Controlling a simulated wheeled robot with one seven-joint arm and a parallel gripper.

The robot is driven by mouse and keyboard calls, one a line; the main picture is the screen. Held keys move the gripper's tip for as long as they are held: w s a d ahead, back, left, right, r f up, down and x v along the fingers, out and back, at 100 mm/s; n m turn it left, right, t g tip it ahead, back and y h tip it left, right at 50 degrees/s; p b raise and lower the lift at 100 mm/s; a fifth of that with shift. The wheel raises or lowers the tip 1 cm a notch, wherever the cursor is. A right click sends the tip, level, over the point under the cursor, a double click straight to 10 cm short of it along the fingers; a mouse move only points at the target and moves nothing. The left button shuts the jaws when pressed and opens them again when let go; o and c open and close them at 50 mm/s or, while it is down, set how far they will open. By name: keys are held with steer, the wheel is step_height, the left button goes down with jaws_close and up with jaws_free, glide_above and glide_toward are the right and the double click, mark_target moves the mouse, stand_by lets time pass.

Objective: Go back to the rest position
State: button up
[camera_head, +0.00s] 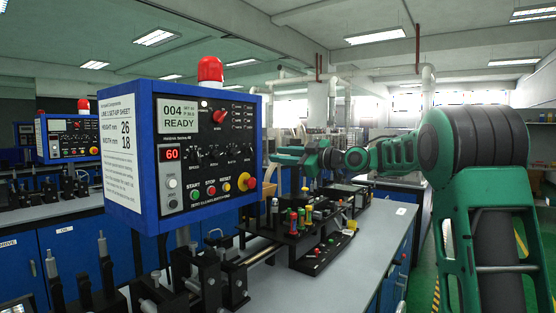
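My green and black arm rises at the right and reaches left across the bench. The control box's screen (179,113) reads "004 READY", and a red display (170,154) reads 60. A red lamp (210,70) stands on top.
A grey bench (345,268) carries a black fixture (300,248) with coloured knobs below my arm. Black clamps and rods (205,275) stand at the front left. A second blue control box (68,138) is behind. Green floor with yellow-black markings lies at the right.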

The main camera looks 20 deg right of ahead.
steer(key=s+d+f+m+g+h, duration=0.3)
steer(key=s+d+f+m+h, duration=0.25)
steer(key=s+f, duration=0.55)
steer(key=s+d+f+m+g+h, duration=0.4)
steer(key=s+d+f+m, duration=0.15)
steer(key=s+f, duration=0.55)
steer(key=s+f+m+g, duration=0.2)
steer(key=s+f+m, duration=0.1)
steer(key=s, duration=0.8)
steer(key=s+f+m+g, duration=0.3)
steer(key=s+f, duration=0.2)
steer(key=s, duration=0.6)
steer(key=s+f+m+g, duration=0.2)
steer(key=s+f, duration=0.3)
steer(key=s, duration=0.6)
steer(key=shift+m+g+h, duration=0.4)
steer(key=shift+h, duration=0.05)
steer(key=shift+d+f, duration=0.1)
